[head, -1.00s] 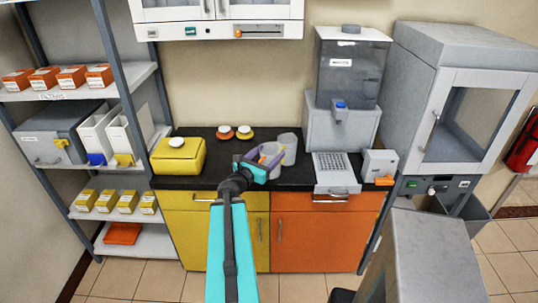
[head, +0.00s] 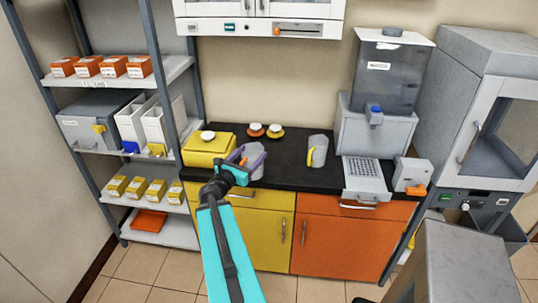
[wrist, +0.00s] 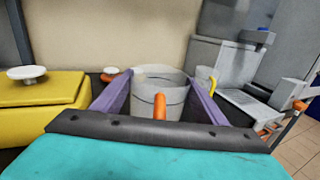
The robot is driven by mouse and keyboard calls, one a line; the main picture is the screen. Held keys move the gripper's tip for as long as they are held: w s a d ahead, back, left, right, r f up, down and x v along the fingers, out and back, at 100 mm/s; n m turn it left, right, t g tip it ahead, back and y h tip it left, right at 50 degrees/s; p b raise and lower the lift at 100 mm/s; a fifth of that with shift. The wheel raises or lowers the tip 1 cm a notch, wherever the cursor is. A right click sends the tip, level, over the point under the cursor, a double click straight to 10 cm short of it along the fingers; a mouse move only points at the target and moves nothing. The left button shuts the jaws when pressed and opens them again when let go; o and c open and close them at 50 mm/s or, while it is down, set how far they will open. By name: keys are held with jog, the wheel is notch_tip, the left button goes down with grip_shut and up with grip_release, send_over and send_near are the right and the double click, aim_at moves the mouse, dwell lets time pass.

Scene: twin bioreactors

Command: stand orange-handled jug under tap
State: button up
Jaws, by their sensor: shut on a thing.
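A grey jug (head: 254,158) with an orange handle is between the purple fingers of my gripper (head: 246,158). In the wrist view the jug (wrist: 158,100) stands upright, its orange handle (wrist: 160,106) facing me. My gripper is shut on it at the front left of the black counter. I cannot tell whether its base touches the counter. The tap (head: 375,114), with a blue top, is on the front of the grey dispenser (head: 388,75) at the right. A slotted tray (head: 366,176) lies in front of and below the tap, with nothing standing on it.
A second jug (head: 317,150), with a yellow handle, stands on the counter (head: 290,177) between my gripper and the dispenser. A yellow box (head: 208,150) is to the left. A grey device (head: 411,174) is right of the tray.

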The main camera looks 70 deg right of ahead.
jog(key=w+a+f+n+t+b, duration=0.15)
jog(key=w+a+n+t, duration=0.45)
jog(key=w+a, duration=2.1)
jog(key=w+a+f+n+t+y+b, duration=0.1)
jog(key=w+a+t+y, duration=0.1)
jog(key=a, duration=1.6)
jog(key=w+a+n+t+y+b, duration=0.1)
jog(key=a+t, duration=0.4)
jog(key=a, duration=1.3)
jog(key=shift+w+f+n+y+b, duration=0.3)
jog(key=shift+w+f+n+y, duration=0.1)
jog(key=shift+w+n+y, duration=0.15)
